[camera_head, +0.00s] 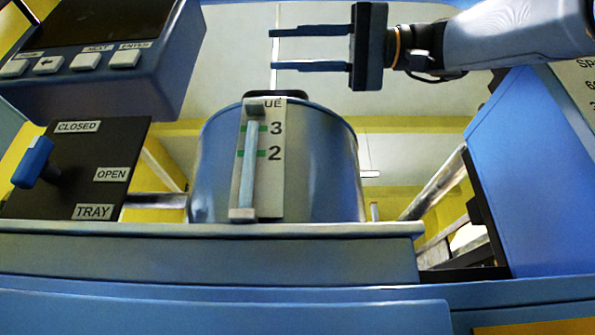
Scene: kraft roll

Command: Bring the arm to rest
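My gripper (272,50) is at the top middle of the head view, at the end of my arm, which reaches in from the upper right. Its two dark fingers point left and stand apart, with nothing between them. It is above and a little right of a blue metal drum (315,170) with a gauge plate (272,190) marked 3 and 2. The gripper appears clear of the drum. How far it is in depth, I cannot tell.
A control box (150,75) with several buttons is at the upper left. Below it a black panel (90,150) reads CLOSED, OPEN and TRAY, with a blue-handled lever (35,162) near CLOSED. A blue cabinet (540,170) stands at right. A blue ledge (200,250) crosses the front.

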